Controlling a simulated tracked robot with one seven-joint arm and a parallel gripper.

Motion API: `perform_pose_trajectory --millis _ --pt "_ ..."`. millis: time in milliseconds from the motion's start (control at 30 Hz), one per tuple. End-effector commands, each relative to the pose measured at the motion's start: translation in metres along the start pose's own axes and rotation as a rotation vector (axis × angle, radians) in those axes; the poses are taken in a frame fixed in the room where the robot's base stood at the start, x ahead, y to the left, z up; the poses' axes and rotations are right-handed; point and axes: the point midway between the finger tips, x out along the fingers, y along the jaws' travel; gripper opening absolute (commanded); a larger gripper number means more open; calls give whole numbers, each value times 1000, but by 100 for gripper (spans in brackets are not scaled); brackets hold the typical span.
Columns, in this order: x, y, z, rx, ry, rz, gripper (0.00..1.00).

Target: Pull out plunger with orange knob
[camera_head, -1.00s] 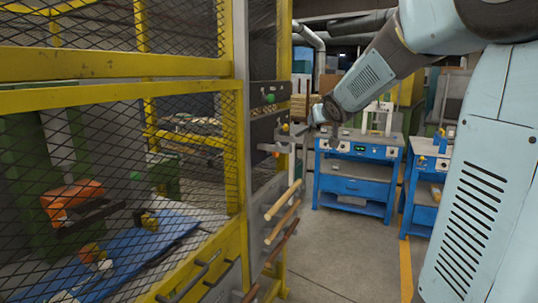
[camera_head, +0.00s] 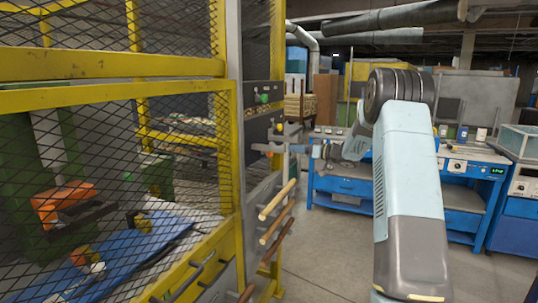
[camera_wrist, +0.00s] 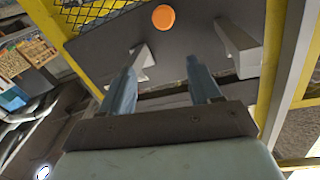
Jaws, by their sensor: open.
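The orange knob (camera_wrist: 163,17) shows in the wrist view as a round disc at the top, seen face-on in front of a dark panel (camera_wrist: 190,70). It lies beyond my fingertips and apart from them. Its shaft is hidden behind it. In the head view a small orange spot (camera_head: 279,127) on the panel appears to be the same knob. My gripper (camera_wrist: 160,72) is open and empty, its two fingers pointing at the panel. In the head view my gripper (camera_head: 298,149) is beside the panel, small and partly hard to make out.
Two grey brackets (camera_wrist: 143,62) (camera_wrist: 238,45) stick out of the panel near my fingertips. A green knob (camera_head: 263,98) is higher on the panel. Wooden handles (camera_head: 277,200) jut out below. A yellow mesh cage (camera_head: 115,84) stands left; blue benches (camera_head: 345,187) stand behind.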

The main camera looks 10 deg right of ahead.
Motion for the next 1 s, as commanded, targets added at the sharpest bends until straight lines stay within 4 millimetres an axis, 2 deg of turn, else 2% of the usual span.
perform_pose_trajectory --millis 100,233,367,567,1000 --pt "-4 7 21 42 -1 -75 63" --pt "-8 9 32 67 -2 -122 63" --pt "-3 8 34 73 -4 -137 63" --pt "24 4 34 73 -4 -137 63" --pt "100 -7 34 72 -4 -137 63"
